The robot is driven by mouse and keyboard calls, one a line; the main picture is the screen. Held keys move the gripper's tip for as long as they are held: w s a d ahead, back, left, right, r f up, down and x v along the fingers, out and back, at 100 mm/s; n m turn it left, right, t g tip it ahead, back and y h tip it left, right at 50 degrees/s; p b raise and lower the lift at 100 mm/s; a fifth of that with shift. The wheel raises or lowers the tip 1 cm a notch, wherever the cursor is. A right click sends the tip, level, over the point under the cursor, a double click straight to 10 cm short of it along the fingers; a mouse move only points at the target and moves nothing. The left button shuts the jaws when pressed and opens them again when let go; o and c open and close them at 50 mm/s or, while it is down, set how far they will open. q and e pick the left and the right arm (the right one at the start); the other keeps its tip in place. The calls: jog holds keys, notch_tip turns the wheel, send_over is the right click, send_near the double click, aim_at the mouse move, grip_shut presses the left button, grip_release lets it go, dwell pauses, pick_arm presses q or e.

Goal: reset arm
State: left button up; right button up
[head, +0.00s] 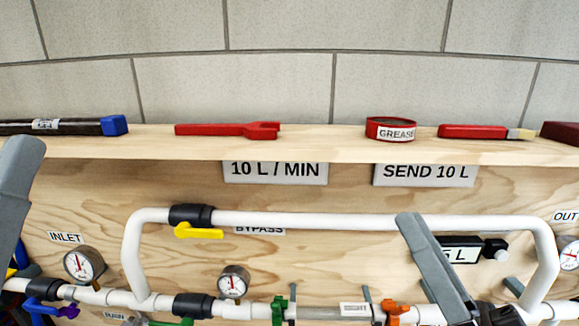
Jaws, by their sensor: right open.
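My right gripper (430,262) shows at the lower right as a grey finger in front of the white pipes, pointing up and to the left. It is open, and nothing shows held at it.
A wooden shelf (330,150) carries a red wrench (228,130), a GREASE tin (390,129) and a red-handled brush (485,132). White piping (320,221) with a yellow valve handle (199,231) and gauges (84,264) fills the panel below.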

jog(key=s+d+r+n+t+h, duration=0.35)
jog(key=s+r+h, duration=0.4)
jog(key=r, duration=0.35)
notch_tip(320, 180, up, 32)
jog(key=p, duration=3.3)
notch_tip(320, 180, down, 27)
jog(key=b, duration=2.7)
